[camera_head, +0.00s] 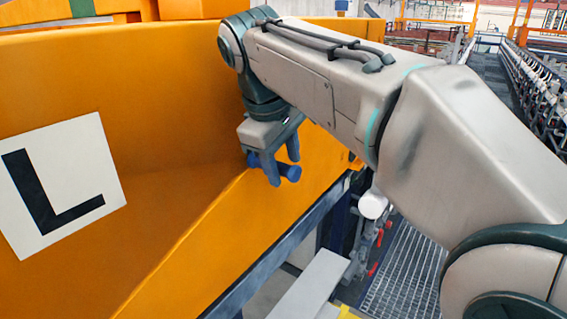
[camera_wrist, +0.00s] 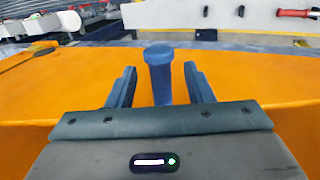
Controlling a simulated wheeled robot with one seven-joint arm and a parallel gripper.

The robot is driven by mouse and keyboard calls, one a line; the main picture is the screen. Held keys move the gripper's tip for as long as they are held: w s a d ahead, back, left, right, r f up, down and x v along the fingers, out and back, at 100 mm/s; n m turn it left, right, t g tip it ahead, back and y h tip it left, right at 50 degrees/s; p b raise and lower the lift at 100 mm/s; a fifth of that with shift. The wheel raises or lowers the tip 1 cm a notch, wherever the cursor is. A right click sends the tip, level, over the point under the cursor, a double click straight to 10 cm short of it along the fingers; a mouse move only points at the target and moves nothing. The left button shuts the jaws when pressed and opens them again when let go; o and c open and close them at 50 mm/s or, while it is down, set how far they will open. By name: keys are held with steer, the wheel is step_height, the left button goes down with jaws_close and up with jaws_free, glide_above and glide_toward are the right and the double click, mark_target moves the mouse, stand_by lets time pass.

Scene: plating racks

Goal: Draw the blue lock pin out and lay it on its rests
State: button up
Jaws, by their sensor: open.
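The blue lock pin (camera_wrist: 159,75) stands out of the orange frame between my fingers in the wrist view, with its wider head toward the far side. In the head view the pin (camera_head: 291,173) shows as a short blue cylinder at the edge of the orange frame. My gripper (camera_head: 283,165) is around the pin, and it also shows in the wrist view (camera_wrist: 158,88). Its two fingers are open, with a gap on each side of the pin. The pin's lower part is hidden by the gripper body. I cannot make out the rests for certain.
A large orange frame (camera_head: 150,190) with a white panel marked L (camera_head: 64,184) fills the left. A grated walkway (camera_head: 408,275) lies below on the right. A pale beam (camera_head: 312,286) and a white cylinder (camera_head: 373,205) are near the frame's lower edge.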

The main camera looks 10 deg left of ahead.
steer(key=shift+w+f, duration=0.1)
steer(key=shift+f, duration=0.15)
jaws_close()
steer(key=c, duration=0.9)
jaws_free()
jaws_close()
steer(key=s+d+b, duration=0.2)
steer(key=s+d, duration=0.1)
steer(key=d, duration=0.4)
steer(key=s+d+b, duration=0.2)
steer(key=d, duration=0.5)
steer(key=shift+s, duration=0.4)
stand_by(0.4)
steer(key=o, duration=0.9)
jaws_free()
